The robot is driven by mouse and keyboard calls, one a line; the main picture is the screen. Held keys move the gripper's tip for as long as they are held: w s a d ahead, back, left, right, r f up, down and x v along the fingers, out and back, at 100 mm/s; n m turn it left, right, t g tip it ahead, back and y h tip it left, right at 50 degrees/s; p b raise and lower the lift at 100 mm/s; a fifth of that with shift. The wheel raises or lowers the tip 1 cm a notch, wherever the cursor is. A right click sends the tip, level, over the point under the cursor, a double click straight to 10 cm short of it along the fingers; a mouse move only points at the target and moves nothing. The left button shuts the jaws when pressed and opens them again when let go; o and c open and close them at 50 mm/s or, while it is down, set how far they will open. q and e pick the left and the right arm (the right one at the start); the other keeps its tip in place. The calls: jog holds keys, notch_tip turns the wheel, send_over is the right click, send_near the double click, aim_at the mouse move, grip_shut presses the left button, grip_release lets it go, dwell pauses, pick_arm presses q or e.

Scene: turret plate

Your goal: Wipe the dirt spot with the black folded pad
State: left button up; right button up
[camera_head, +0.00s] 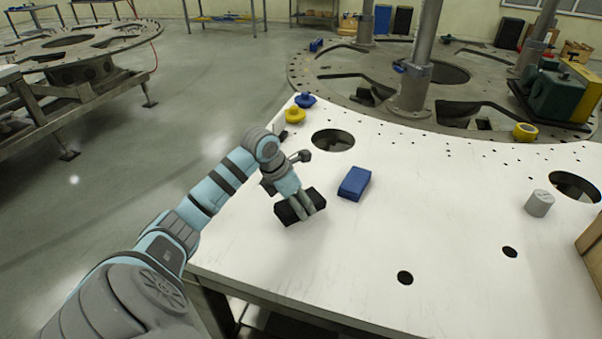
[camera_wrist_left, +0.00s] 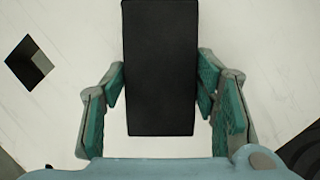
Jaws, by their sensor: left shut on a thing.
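The black folded pad (camera_head: 285,213) is at the left part of the white plate (camera_head: 375,240). My left gripper (camera_head: 302,207) reaches down over it and is shut on it. In the left wrist view the black pad (camera_wrist_left: 160,68) stands lengthwise between the green finger pads of my left gripper (camera_wrist_left: 160,88). The pad is on or just above the plate; I cannot tell whether it touches. I cannot make out a dirt spot in either view. My right gripper is not in view.
A blue block (camera_head: 354,184) lies close to the right of the pad. A grey cylinder (camera_head: 539,203) stands farther right. Yellow (camera_head: 295,115) and blue (camera_head: 305,100) knobs sit at the far left edge. The plate has several holes; its middle is clear.

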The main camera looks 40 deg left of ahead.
pick_arm(q)
notch_tip(320, 180, up, 2)
jog(key=shift+s+r+p, duration=0.1)
jog(key=shift+s+p, duration=0.05)
jog(key=shift+p, duration=0.35)
jog(key=shift+w+r+p, duration=0.2)
jog(key=shift+r+p, duration=0.75)
jog(key=shift+r, duration=0.35)
jog(key=shift+s+f, duration=0.1)
